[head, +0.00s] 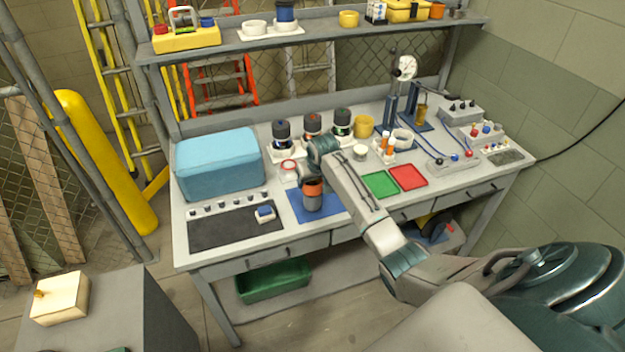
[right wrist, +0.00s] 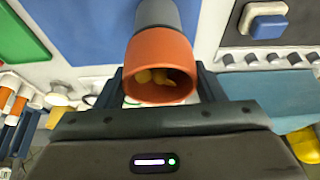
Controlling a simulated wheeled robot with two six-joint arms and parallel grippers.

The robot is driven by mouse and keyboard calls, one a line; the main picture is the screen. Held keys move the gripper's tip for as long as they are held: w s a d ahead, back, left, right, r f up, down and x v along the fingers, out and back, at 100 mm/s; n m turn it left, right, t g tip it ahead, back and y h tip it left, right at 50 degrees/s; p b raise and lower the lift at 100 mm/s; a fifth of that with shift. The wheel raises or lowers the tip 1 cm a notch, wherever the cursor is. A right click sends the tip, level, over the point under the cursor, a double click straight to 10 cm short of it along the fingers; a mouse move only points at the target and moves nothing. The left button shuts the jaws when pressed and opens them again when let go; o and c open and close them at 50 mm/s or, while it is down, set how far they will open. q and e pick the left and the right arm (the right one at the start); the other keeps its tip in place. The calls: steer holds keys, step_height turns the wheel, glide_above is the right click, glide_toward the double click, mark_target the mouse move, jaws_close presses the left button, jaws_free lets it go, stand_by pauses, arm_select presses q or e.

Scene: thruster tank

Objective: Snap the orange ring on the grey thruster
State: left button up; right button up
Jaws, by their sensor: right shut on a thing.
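The grey thruster (head: 312,203) stands upright on a blue mat (head: 334,211) near the bench's front. The orange ring (head: 313,187) is at its top end. In the right wrist view the orange ring (right wrist: 150,94) lies against the end of the grey thruster (right wrist: 160,14), in line with it; yellow parts show inside its opening. I cannot tell whether it is fully seated. My right gripper (right wrist: 160,80) is shut on the orange ring, one finger on each side. In the head view the right gripper is above the thruster, partly hidden by its wrist. My left gripper is out of view.
A blue-lidded box (head: 218,160) and a dark tray (head: 236,227) are to the left. Several dark-topped thrusters stand behind on white bases. Green (head: 380,185) and red (head: 407,177) mats lie to the right. A shelf (head: 320,35) spans the back.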

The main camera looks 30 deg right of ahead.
steer(key=o, duration=1)
steer(key=shift+o, duration=0.2)
steer(key=shift+r, duration=0.1)
steer(key=b+v, duration=0.3)
steer(key=v, duration=0.7)
steer(key=shift+r+b, duration=0.35)
